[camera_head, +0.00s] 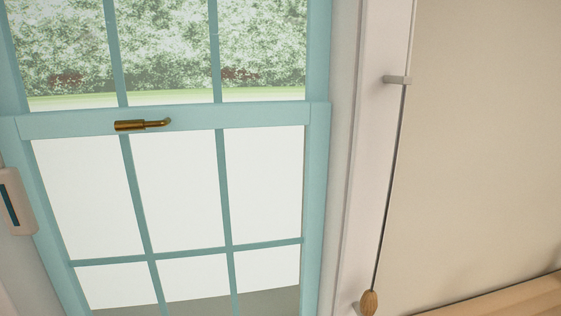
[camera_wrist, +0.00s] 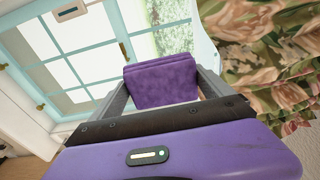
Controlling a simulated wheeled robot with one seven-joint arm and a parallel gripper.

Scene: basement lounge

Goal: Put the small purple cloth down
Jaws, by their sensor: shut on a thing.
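The small purple cloth (camera_wrist: 162,82) shows in the wrist view as a folded, soft purple piece between the fingers. My gripper (camera_wrist: 160,90) is shut on it, with a grey finger at each side of the cloth. The cloth is held up in front of the window, and I cannot see it touching any surface. Neither the cloth nor my gripper shows in the head view.
A teal-framed window (camera_head: 138,122) with a brass latch (camera_head: 142,125) fills the head view's left. A wooden surface (camera_head: 510,300) shows at lower right. Floral fabric (camera_wrist: 275,50) is close on the wrist view's right.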

